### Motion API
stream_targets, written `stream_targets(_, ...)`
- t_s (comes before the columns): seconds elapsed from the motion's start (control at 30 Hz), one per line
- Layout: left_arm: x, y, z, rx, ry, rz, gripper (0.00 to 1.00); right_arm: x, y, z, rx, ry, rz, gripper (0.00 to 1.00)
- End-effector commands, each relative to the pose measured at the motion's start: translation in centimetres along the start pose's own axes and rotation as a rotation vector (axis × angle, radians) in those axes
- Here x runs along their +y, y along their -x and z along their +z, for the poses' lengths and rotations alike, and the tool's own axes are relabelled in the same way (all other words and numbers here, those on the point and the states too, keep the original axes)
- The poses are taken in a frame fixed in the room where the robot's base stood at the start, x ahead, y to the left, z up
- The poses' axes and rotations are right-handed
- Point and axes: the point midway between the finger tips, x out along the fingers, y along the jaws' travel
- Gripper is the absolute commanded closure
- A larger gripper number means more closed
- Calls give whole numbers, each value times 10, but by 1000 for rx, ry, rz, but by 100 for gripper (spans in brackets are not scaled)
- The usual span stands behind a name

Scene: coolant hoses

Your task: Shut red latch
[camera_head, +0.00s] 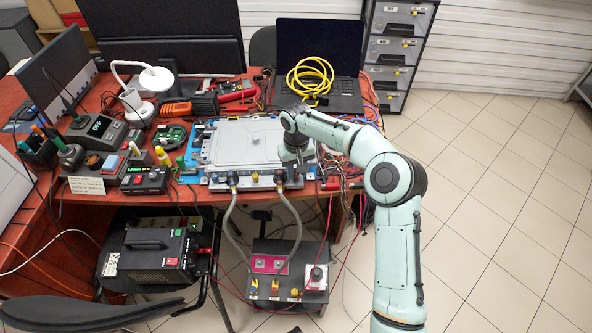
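My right arm comes in from the lower right, and its gripper (300,166) points down at the front right corner of the grey metal plate unit (242,144) on the bench. The fingers are small here, and I cannot tell if they are open or shut. Two grey coolant hoses run up to connectors on the unit's front edge, a left connector (233,181) and a right connector (279,181). The gripper is just right of and above the right connector. The red latch is too small to make out clearly, and the gripper may partly hide it. My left gripper is not in view.
A dark box (285,266) with a pink panel stands below the bench, where the hoses lead. Loose red and blue wires (352,160) lie right of the unit. A laptop (322,62) with a coiled yellow cable (309,78) sits behind. The tiled floor at right is clear.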

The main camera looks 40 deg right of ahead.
Motion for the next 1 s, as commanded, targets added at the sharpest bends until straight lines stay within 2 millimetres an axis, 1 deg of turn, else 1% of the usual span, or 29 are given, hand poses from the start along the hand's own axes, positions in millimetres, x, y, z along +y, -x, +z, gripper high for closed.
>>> stream_targets(0.1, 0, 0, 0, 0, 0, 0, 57, 0, -3, 0, 0, 0, 0, 68)
stream_targets(0.3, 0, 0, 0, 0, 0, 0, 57, 0, -3, 0, 0, 1, -1, 68)
stream_targets(0.33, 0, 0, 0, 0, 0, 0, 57, 0, -3, 0, 0, 1, -1, 75)
stream_targets(0.37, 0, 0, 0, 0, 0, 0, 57, 0, -3, 0, 0, 1, -1, 85)
stream_targets(0.4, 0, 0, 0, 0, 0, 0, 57, 0, -3, 0, 0, 1, -1, 98)
stream_targets(0.43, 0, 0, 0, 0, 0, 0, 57, 0, -3, 0, 0, 1, -1, 100)
stream_targets(0.77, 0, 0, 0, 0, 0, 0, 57, -1, -2, 0, 1, -29, -1, 100)
stream_targets(1.0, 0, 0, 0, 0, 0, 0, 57, -1, -2, 0, 2, -157, 1, 100)
